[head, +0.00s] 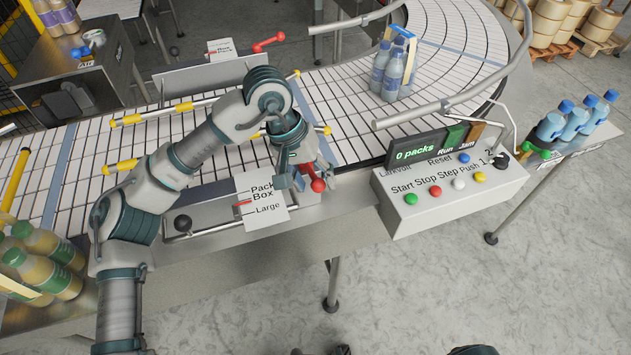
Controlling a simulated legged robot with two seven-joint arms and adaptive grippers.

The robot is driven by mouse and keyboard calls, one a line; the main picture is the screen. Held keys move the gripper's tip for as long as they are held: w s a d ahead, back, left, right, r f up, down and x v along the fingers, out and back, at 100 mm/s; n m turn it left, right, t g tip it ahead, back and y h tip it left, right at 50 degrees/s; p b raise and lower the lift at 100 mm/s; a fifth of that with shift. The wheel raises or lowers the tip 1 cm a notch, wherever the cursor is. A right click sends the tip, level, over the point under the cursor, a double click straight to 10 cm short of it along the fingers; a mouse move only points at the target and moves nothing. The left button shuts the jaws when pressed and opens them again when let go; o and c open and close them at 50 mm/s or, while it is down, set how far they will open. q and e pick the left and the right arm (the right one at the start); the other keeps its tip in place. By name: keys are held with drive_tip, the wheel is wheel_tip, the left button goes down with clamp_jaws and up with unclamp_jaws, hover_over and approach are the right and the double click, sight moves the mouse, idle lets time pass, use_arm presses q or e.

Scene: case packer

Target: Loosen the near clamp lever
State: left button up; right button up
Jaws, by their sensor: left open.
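The near clamp lever (318,185) is red with a round knob, at the near side rail of the conveyor, just right of the Pack/Box/Large scale plate (261,199). My left gripper (302,176) is over the lever from above, its fingers open around or close beside it. The gripper hides most of the lever's arm and its pivot, and I cannot tell whether the fingers touch it. The far clamp lever (268,42), also red, stands on the far rail beside its own scale plate. My right gripper is out of view.
A control box (441,203) with coloured buttons stands right of the lever. Blue-capped bottles (388,72) stand on the belt, and yellow bottles (45,262) at lower left.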

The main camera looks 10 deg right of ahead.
use_arm(q)
drive_tip(key=v, duration=1)
drive_tip(key=shift+w+r, duration=0.15)
